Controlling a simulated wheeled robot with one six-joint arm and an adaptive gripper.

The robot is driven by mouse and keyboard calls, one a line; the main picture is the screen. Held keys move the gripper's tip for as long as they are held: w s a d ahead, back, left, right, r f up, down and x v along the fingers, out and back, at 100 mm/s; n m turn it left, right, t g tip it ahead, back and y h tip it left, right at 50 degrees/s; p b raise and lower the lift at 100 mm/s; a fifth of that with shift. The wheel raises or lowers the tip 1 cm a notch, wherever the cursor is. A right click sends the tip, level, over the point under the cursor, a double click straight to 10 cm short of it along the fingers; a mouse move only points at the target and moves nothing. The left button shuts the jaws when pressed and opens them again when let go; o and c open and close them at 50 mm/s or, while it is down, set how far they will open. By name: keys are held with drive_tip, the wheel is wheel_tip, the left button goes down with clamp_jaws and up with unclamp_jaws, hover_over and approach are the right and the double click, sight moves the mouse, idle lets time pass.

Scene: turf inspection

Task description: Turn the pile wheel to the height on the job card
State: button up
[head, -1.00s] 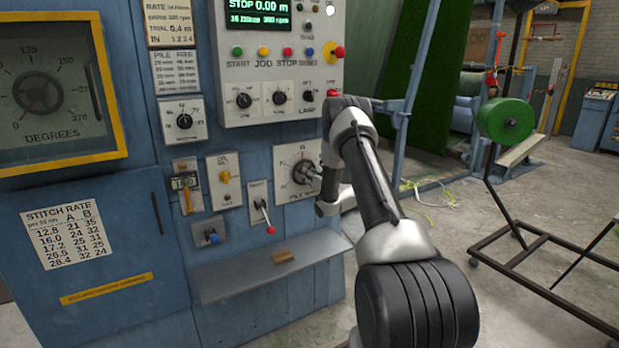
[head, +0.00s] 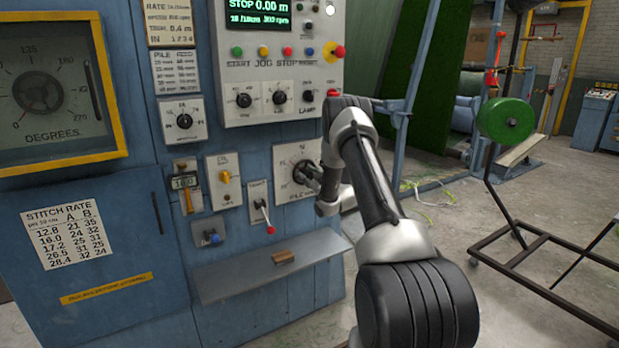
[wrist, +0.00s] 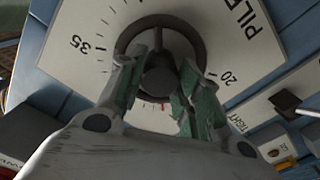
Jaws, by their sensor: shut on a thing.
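The pile wheel, a dark round handwheel, sits on a white dial plate (head: 289,160) on the blue machine's front. In the wrist view the wheel (wrist: 158,21) shows its rim and hub. The plate (wrist: 235,55) reads 35 at left and 20 at right, tilted in this view. A short red mark shows on the scale below the hub. My gripper (wrist: 160,92) is shut on the wheel, its green-padded fingers either side of the hub. In the head view my arm hides part of the dial. Cards hang above left, the top one (head: 168,22) with small print.
A lever with a red tip (head: 263,215) stands close left of the dial. A shelf (head: 265,268) with a small brown block (head: 284,257) juts out below. The button panel (head: 283,85) is above. A green reel on a dark stand (head: 505,121) is at right.

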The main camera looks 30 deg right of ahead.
drive_tip(key=shift+n, duration=1.1)
drive_tip(key=o, duration=1.1)
drive_tip(key=shift+c, duration=0.2)
drive_tip(key=s, duration=1.2)
